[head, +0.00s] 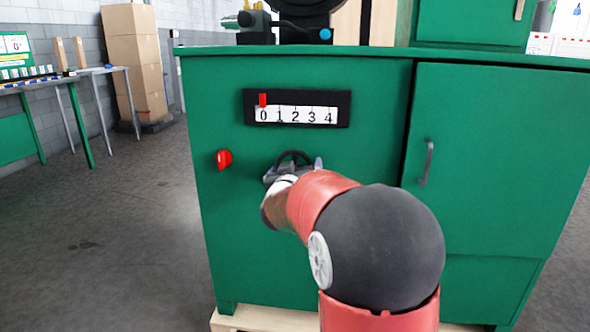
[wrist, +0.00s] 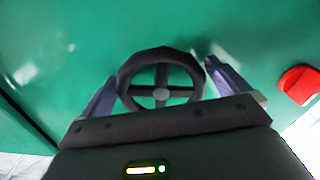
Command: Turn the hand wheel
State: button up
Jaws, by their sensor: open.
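The hand wheel (wrist: 161,54) is a black ring with spokes and a grey hub on the front of a green cabinet. In the wrist view it lies between the two fingers of my gripper (wrist: 160,82), which stand apart on either side of its rim. Whether a finger touches the rim cannot be told. In the head view the top of the wheel (head: 293,156) shows above my gripper (head: 293,171); my arm hides the rest. A scale (head: 296,116) numbered 0 to 4 sits above, with its red pointer (head: 263,100) at 0.
A red knob (head: 224,159) sits left of the wheel in the head view; it is at the right in the wrist view (wrist: 298,85). The cabinet door with a handle (head: 427,162) is at the right. Cardboard boxes (head: 134,65) and tables stand back left. Floor at left is clear.

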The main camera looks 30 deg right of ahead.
jog(key=shift+c, duration=0.4)
jog(key=c, duration=0.7)
jog(key=shift+c, duration=0.2)
jog(key=shift+f+m, duration=0.1)
jog(key=shift+m, duration=0.2)
jog(key=shift+a+m+b, duration=0.1)
jog(key=shift+m+b, duration=0.4)
jog(key=shift+b, duration=0.15)
jog(key=m+b, duration=0.2)
jog(key=m, duration=0.2)
jog(key=shift+w+a+f+b, duration=0.1)
jog(key=shift+b, duration=0.25)
jog(key=m+b, duration=0.1)
jog(key=m, duration=0.2)
jog(key=m+b, duration=0.1)
jog(key=m, duration=0.2)
jog(key=shift+a+r+b, duration=0.1)
jog(key=shift+r+b, duration=0.1)
jog(key=shift+b, duration=0.2)
